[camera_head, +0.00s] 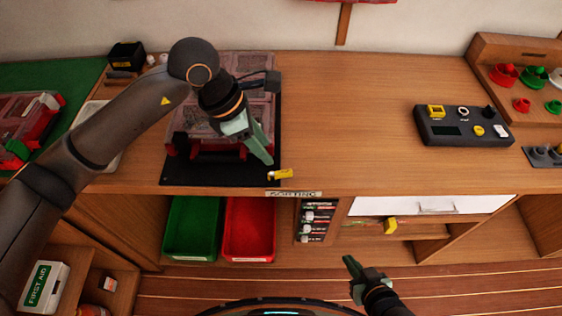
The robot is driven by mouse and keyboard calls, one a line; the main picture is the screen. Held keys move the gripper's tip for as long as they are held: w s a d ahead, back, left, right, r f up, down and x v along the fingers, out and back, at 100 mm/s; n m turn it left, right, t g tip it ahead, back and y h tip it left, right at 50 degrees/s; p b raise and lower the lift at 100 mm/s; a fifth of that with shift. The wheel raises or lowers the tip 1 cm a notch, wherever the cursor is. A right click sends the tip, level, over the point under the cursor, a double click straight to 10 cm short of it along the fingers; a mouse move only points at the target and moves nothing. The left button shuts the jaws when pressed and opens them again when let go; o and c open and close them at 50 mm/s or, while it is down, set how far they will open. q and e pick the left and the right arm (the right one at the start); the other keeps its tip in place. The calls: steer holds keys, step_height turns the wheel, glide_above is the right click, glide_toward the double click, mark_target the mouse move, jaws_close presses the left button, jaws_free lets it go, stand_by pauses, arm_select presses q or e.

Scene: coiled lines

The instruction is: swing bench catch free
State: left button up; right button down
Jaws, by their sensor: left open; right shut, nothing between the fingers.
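A small yellow catch (281,174) lies at the front edge of the wooden bench, at the corner of a black mat (180,172), just above the SORTING label. A second yellow piece (391,226) shows below the bench front; I cannot tell which is the bench catch. My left gripper (262,153) is open, its green fingers pointing down just above and left of the yellow catch. It appears apart from the catch. My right gripper (353,269) is shut and empty, low in front of the bench, below and left of the second yellow piece.
A clear-lidded red case (207,122) sits on the mat under my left arm. A black control box (462,127) stands at right. Green (191,229) and red (249,230) bins sit under the bench. A white drawer (435,206) is beneath the edge. The bench middle is clear.

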mark_target(284, 172)
arm_select(q)
steer(key=p+x, duration=0.1)
steer(key=x, duration=0.9)
jaws_close()
stand_by(0.4)
